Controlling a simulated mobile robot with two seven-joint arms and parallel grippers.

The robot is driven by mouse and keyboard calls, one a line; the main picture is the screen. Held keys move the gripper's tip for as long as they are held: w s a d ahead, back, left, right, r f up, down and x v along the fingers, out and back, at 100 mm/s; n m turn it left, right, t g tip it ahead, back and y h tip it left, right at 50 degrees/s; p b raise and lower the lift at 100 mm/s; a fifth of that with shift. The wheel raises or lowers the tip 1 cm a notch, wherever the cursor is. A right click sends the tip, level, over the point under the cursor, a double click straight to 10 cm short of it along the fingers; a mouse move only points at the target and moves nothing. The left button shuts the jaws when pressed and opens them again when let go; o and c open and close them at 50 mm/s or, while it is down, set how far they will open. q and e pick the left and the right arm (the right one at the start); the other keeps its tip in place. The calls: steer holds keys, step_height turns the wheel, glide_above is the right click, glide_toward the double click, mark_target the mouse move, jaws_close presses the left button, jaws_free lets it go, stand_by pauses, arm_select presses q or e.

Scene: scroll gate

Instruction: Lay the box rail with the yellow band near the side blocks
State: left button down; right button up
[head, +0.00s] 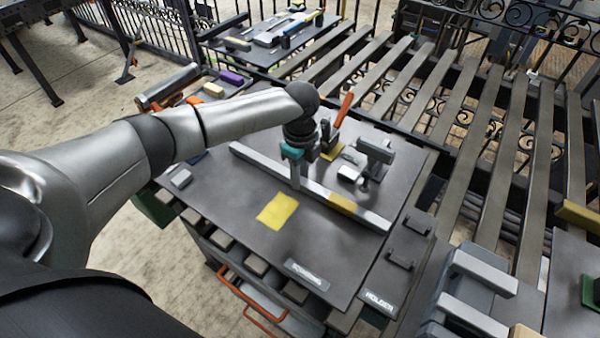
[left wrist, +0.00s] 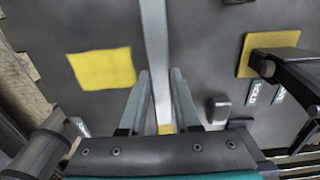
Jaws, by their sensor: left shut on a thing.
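The box rail (head: 262,163) is a long grey bar with a yellow band (head: 343,202) toward its lower right end. It lies diagonally along or just over the dark table plate (head: 240,215); I cannot tell if it touches. My left gripper (head: 297,184) is shut on the rail near its middle, pointing down. In the left wrist view the rail (left wrist: 154,35) runs between the two fingers (left wrist: 159,80), with the band low between them. My right gripper is not in view.
A flat yellow patch (head: 277,210) lies on the plate on the near side of the rail. A red-handled clamp (head: 343,110) and a dark clamp (head: 375,155) stand on the far side. Slatted bars fill the right.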

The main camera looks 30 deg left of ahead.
arm_select(q)
steer(key=shift+w+f, duration=0.1)
steer(key=shift+f, duration=0.15)
stand_by(0.6)
steer(key=c, duration=0.5)
jaws_free()
steer(key=shift+c, duration=0.2)
step_height(320, 180, up, 15)
steer(key=p, duration=0.2)
steer(key=shift+s, duration=0.2)
